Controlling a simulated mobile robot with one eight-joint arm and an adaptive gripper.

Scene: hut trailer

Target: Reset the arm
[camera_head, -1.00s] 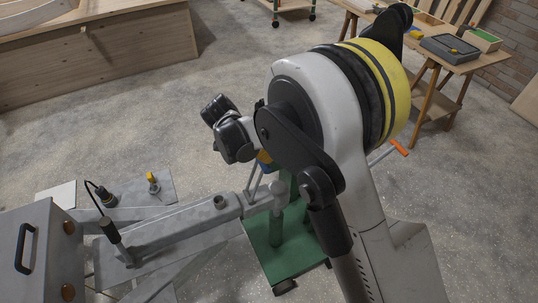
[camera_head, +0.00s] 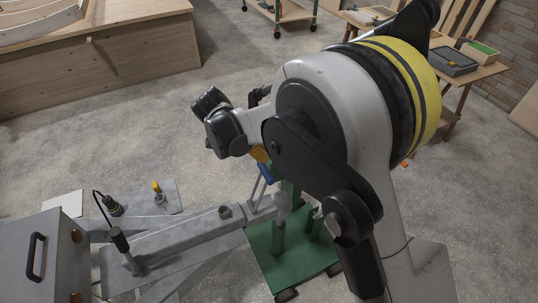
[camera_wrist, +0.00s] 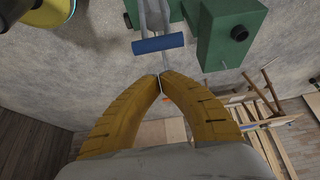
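My gripper (camera_wrist: 161,82) shows in the wrist view as two yellow fingers. Their tips meet in the middle, with nothing visible between them. In the head view my arm is folded up in the centre and right, and the gripper is mostly hidden behind it. A small yellow part (camera_head: 260,153) shows under the dark wrist parts.
A green base plate (camera_head: 290,250) and a grey metal hitch beam (camera_head: 190,240) lie below my arm. A grey box with a black handle (camera_head: 38,258) is at lower left. A wooden structure (camera_head: 100,55) stands at back left, a worktable with trays (camera_head: 480,70) at back right. Concrete floor lies between.

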